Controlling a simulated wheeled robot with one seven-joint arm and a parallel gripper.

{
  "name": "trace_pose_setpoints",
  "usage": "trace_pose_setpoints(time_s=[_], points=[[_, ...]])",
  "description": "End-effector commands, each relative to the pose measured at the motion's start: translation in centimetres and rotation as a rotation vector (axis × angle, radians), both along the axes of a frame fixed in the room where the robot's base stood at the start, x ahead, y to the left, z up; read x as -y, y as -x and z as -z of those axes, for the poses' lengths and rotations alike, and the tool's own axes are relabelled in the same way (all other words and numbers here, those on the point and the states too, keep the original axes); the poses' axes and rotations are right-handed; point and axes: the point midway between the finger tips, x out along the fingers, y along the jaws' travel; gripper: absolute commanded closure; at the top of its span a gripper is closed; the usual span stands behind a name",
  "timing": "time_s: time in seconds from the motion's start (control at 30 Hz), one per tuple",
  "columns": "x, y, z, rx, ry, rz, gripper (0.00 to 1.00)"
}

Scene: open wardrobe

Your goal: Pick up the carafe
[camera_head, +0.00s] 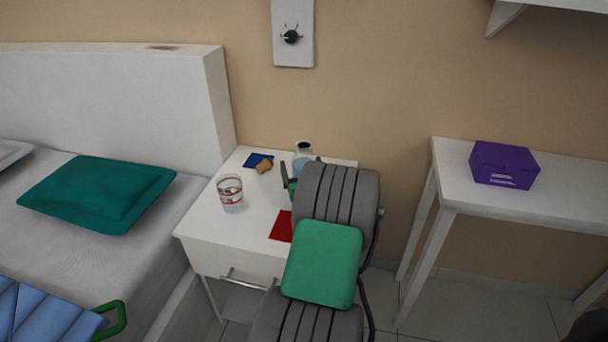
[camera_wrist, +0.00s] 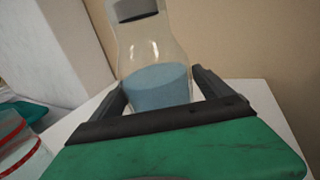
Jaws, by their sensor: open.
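The carafe (camera_head: 302,159) stands upright at the back of the white nightstand, partly hidden behind my arm in the head view. In the wrist view the carafe (camera_wrist: 153,60) is clear glass with a dark stopper and bluish contents in its lower part. My gripper (camera_wrist: 160,88) is open, with one dark finger on each side of the carafe's lower body. I cannot tell whether either finger touches it. In the head view only part of my gripper (camera_head: 288,178) shows, at the carafe's left front.
The nightstand (camera_head: 200,225) also holds a striped glass (camera_head: 231,194), a small brown object (camera_head: 264,166), a blue square (camera_head: 256,159) and a red square (camera_head: 281,227). A bed with a green pillow (camera_head: 97,193) is left. A purple box (camera_head: 503,165) sits on a table right.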

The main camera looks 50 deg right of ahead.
Motion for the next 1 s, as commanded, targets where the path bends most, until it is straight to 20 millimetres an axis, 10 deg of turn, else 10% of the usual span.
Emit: trace_pose_setpoints(time_s=[0.17, 1.0], points=[[0.05, 0.07, -0.02, -0.001, -0.001, 0.001, 0.12], [0.07, 0.15, 0.0, -0.001, 0.0, 0.002, 0.8]])
